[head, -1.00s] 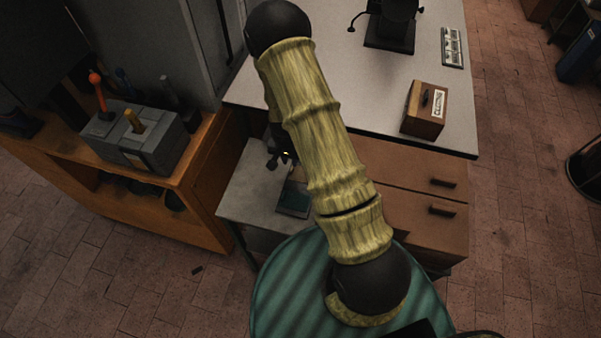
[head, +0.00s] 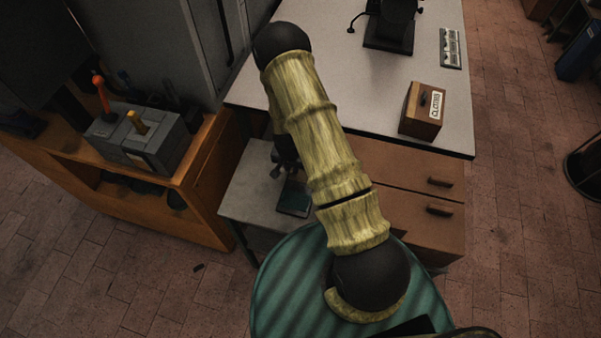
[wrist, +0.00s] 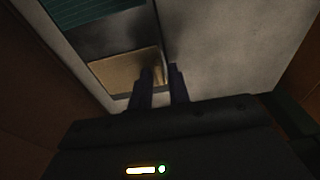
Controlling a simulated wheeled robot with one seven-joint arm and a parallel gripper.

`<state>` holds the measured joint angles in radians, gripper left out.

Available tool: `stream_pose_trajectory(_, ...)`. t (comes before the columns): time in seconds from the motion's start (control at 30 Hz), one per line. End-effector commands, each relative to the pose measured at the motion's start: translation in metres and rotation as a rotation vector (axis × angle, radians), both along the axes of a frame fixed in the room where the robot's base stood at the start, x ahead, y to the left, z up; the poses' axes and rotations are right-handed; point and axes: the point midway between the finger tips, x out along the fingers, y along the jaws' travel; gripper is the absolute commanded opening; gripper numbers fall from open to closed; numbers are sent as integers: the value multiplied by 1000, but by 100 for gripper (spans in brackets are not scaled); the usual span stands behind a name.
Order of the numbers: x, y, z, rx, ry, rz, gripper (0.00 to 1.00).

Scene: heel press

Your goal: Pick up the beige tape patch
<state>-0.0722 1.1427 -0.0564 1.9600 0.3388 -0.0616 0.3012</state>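The beige tape patch (wrist: 118,74) shows in the wrist view, flat and tan, beside a dark grey area and a green area of what looks like one small tray or mat. In the head view this dark tray or mat (head: 295,197) lies on the low grey surface; I cannot make out the patch there. My gripper (wrist: 161,72) has its two dark fingers apart with a narrow gap. The left finger overlaps the patch's right part in the picture, and the right finger is past its right edge. I cannot tell whether either touches it. In the head view my gripper (head: 281,170) is partly hidden by my arm.
The low grey surface (head: 250,190) stands between the orange-brown cabinet (head: 200,200) and the brown drawers (head: 415,185). The white worktop (head: 375,95) above carries a small wooden box (head: 422,112) and a dark press (head: 390,25). A grey tool box (head: 135,140) sits left.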

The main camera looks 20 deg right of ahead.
Motion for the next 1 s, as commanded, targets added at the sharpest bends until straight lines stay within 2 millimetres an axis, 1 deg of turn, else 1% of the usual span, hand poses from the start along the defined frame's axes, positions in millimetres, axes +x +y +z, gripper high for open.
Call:
stream_pose_trajectory(0.07,0,0,0,0,0,0,16)
stream_pose_trajectory(0.13,0,0,0,0,0,0,3)
stream_pose_trajectory(0.17,0,0,0,0,0,0,0)
stream_pose_trajectory(0.53,0,0,0,0,0,0,0)
stream_pose_trajectory(0.67,0,0,4,0,0,1,0)
stream_pose_trajectory(0.87,1,0,22,1,-3,0,0)
stream_pose_trajectory(1.0,1,0,44,0,-4,1,0)
